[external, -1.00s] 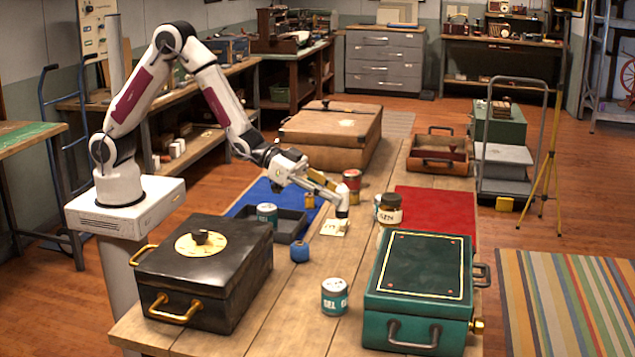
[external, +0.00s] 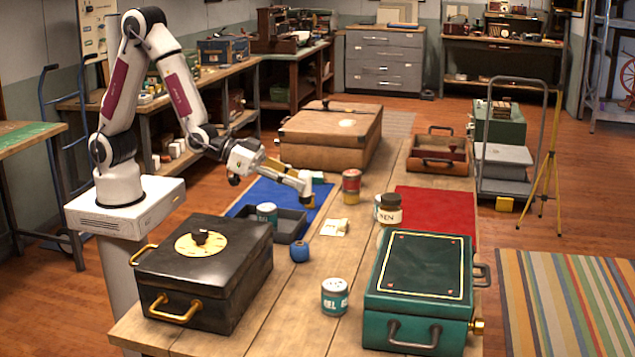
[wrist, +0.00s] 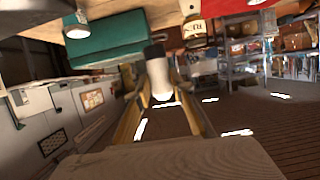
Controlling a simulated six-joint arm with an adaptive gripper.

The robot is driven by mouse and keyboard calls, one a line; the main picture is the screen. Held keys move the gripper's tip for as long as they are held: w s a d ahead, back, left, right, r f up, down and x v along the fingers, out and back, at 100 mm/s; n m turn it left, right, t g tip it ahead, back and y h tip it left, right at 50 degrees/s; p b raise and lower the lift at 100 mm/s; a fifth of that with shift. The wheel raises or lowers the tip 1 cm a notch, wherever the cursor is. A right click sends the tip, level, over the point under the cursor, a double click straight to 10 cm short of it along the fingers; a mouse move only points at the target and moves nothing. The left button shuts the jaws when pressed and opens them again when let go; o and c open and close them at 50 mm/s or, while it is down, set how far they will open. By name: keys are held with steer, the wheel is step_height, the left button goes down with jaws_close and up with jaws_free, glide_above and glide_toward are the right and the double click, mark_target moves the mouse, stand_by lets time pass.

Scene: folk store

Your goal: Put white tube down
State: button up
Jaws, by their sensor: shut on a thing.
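My gripper (external: 280,171) is shut on the white tube (external: 302,184) and holds it in the air above the table, over the blue mat's right part in the external view. The tube sticks out past the yellowish fingers and points down to the right.
The wooden table holds a blue mat (external: 262,192), a grey tray (external: 289,238), a cream packet (external: 335,228), a blue spool (external: 299,252), cans, a labelled jar (external: 389,211) and a red mat (external: 430,210). Black (external: 215,270) and green (external: 420,265) boxes flank the near end.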

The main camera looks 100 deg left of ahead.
steer(key=shift+d+r, duration=0.25)
steer(key=shift+d, duration=0.2)
steer(key=a, duration=0.7)
stand_by(0.5)
steer(key=shift+d, duration=0.1)
stand_by(0.4)
